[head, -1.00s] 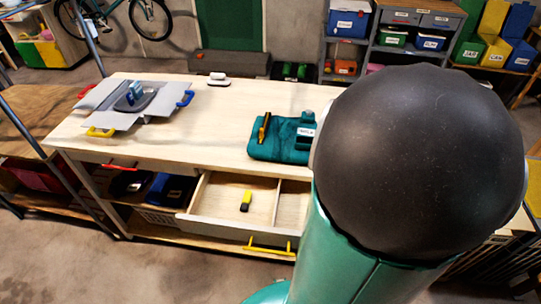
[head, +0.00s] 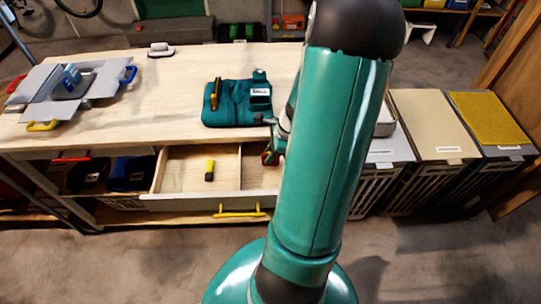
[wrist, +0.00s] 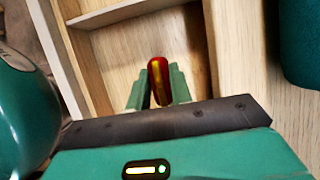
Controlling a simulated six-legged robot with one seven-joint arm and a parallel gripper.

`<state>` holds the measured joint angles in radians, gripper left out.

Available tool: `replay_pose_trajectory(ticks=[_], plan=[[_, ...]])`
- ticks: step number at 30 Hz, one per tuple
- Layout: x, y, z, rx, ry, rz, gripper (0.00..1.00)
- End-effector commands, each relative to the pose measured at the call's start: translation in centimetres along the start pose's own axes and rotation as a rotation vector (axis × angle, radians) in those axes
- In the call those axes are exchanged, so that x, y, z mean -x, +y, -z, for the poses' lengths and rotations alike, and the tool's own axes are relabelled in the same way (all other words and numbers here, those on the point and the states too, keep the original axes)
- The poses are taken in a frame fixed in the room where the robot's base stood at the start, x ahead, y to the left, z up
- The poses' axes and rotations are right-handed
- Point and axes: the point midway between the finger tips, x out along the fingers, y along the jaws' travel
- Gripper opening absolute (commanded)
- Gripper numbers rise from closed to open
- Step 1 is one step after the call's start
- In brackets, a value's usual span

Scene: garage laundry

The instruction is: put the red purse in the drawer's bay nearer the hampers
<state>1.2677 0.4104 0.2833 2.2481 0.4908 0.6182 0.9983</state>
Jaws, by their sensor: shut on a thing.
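The red purse (wrist: 158,72) is a small, shiny red shape with a yellowish streak, held between my gripper's (wrist: 157,90) two green fingers in the wrist view. In the head view the purse (head: 268,158) shows as a small red patch beside my gripper (head: 272,150), over the right part of the drawer. The drawer (head: 180,203) is pulled open, with a divider making two bays. The right bay (head: 257,178) is nearer the hampers and looks empty. Whether the purse touches its floor is unclear. My arm hides the drawer's right end.
A yellow-and-black item (head: 209,170) lies in the left bay. Hampers (head: 435,125) stand to the right. On the bench are a teal pouch (head: 237,112) and a grey open-flapped box (head: 45,108). A yellow handle (head: 240,210) fronts the drawer.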

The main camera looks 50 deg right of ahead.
Motion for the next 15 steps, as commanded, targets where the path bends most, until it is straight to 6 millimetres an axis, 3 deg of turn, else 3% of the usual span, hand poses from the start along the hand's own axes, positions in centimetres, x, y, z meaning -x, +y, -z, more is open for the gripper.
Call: replay_pose_trajectory(ticks=[3, 14, 15], plan=[[-1.22, 0.05, 0.51, -0.001, -0.001, -0.001, 0.0], [-1.55, 0.04, 0.64, 0.0, 0.0, 0.0, 0.0], [-1.61, 0.03, 0.66, 0.0, 0.0, 0.0, 0.23]])
